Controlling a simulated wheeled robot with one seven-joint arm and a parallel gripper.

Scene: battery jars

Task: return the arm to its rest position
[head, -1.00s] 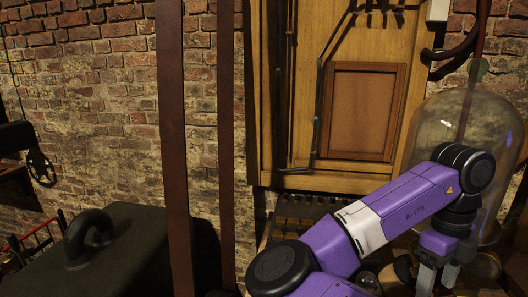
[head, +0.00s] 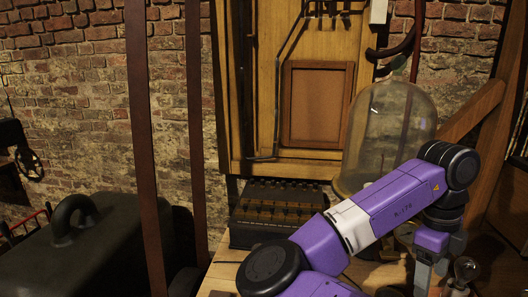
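My purple arm (head: 385,212) reaches from the bottom middle to the right and bends down at a black joint. My gripper (head: 432,284) points down at the lower right, and its fingertips are cut off by the bottom edge. Its opening is not clear, and I see nothing held in the visible part. More glass or metal shapes behind the arm are mostly hidden.
A glass bell jar (head: 388,135) stands behind the arm. A dark box with rows of studs (head: 275,212) sits on the wooden table (head: 222,272) before a wooden cabinet (head: 318,105). A black case (head: 85,250) is at the left. Brown uprights (head: 146,150) stand between.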

